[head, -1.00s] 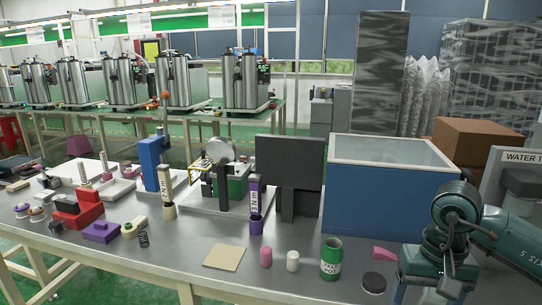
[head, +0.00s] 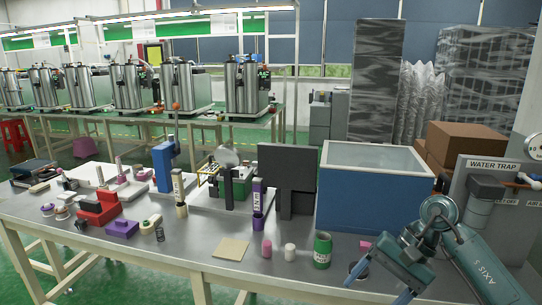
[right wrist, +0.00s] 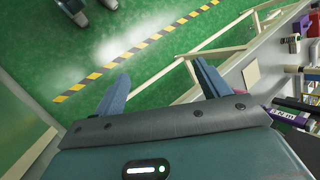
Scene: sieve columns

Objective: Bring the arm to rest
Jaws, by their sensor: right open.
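My right arm (head: 470,262) is at the lower right of the head view, bent in front of the table's right end. My left arm and gripper are in no view.
The grey table (head: 185,255) holds a blue bin (head: 365,195), a green pot (head: 322,250), a purple column (head: 257,205), a beige pad (head: 231,249) and a dark monitor (head: 287,170). A water trap panel (head: 492,165) stands close behind my right arm. Open floor lies in front of the table.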

